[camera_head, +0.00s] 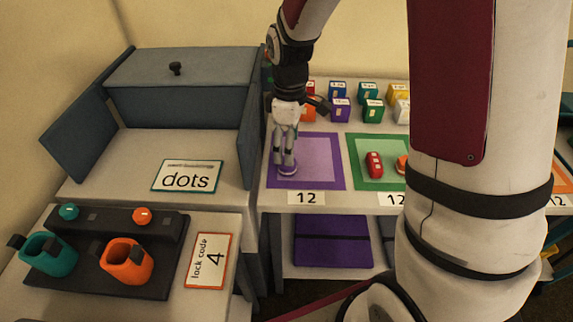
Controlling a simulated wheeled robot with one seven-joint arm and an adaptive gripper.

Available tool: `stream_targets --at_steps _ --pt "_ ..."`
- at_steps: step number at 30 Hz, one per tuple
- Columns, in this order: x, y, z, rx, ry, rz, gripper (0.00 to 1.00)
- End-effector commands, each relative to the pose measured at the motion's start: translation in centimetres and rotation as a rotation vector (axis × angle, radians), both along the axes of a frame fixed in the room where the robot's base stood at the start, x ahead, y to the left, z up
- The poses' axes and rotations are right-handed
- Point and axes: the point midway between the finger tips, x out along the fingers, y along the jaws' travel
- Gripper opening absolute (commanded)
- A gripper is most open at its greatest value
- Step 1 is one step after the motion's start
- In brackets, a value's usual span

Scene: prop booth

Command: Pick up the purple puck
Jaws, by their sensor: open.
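The purple puck (287,170) lies on the purple-bordered mat (325,165) toward its left side, above a card reading "12". My gripper (286,163) points down right over the puck, with its fingers at or around it. The fingers hide part of the puck, and I cannot tell whether they touch it. My gripper is open.
A green-bordered mat (361,150) to the right holds a red item (374,164) and an orange item. Several small coloured boxes (372,109) stand behind the mats. A grey cabinet (185,85) stands at left, above teal (47,255) and orange cups (126,262). My arm hides the right.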

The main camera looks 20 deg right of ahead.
Motion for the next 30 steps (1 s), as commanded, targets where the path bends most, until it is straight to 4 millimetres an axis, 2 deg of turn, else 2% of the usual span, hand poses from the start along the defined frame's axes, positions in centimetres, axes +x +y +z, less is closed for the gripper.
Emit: stream_targets --at_steps 7,16,25,26,30 --pt "0.1 -0.1 -1.8 0.0 0.002 -0.001 0.65" --pt "0.5 -0.1 -5.7 0.0 0.003 0.0 0.65" --pt "0.5 -0.1 -6.1 -0.001 -0.001 -0.001 0.65" --pt "0.5 -0.1 -6.1 -0.001 -0.001 -0.001 0.6" --pt "0.5 -0.1 -6.1 -0.001 -0.001 -0.001 0.28"
